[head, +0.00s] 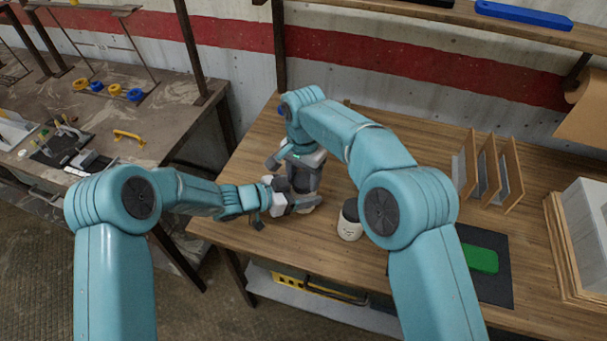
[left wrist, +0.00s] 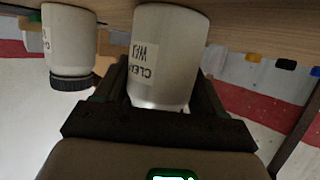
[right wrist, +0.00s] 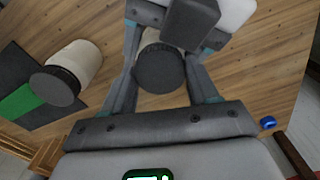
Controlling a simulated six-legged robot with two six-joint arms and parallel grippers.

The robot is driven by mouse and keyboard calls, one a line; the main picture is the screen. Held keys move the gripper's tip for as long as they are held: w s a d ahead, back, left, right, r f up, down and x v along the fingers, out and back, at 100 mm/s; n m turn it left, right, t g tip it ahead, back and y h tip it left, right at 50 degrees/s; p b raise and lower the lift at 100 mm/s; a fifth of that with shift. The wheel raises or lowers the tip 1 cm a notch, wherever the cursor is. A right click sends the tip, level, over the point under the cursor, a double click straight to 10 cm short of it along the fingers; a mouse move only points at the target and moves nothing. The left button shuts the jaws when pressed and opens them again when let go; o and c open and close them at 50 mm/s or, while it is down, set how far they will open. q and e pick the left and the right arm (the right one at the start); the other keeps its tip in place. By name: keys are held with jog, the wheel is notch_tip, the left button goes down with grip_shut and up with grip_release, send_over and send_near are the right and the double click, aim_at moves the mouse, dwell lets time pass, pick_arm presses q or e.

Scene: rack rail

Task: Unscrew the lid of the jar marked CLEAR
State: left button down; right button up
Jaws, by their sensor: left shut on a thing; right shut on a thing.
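The jar marked CLEAR (left wrist: 168,50) is a pale cylinder with a black-lettered label. It shows upside down in the left wrist view, between the fingers of my left gripper (head: 297,204), which is shut on its body. Its lower pictured end is bright, with no dark lid visible there. My right gripper (head: 304,186) is above the left one and points down. It is shut on a round dark lid (right wrist: 160,68), seen from above in the right wrist view. I cannot tell whether the lid touches the jar. The head view mostly hides this jar behind the grippers.
A second white jar (head: 349,226) with a dark lid stands on the wooden table to the right. The table's front edge is close to my left gripper.

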jog(key=shift+n, duration=1)
jog(key=o, duration=1.2)
jog(key=shift+c, duration=0.2)
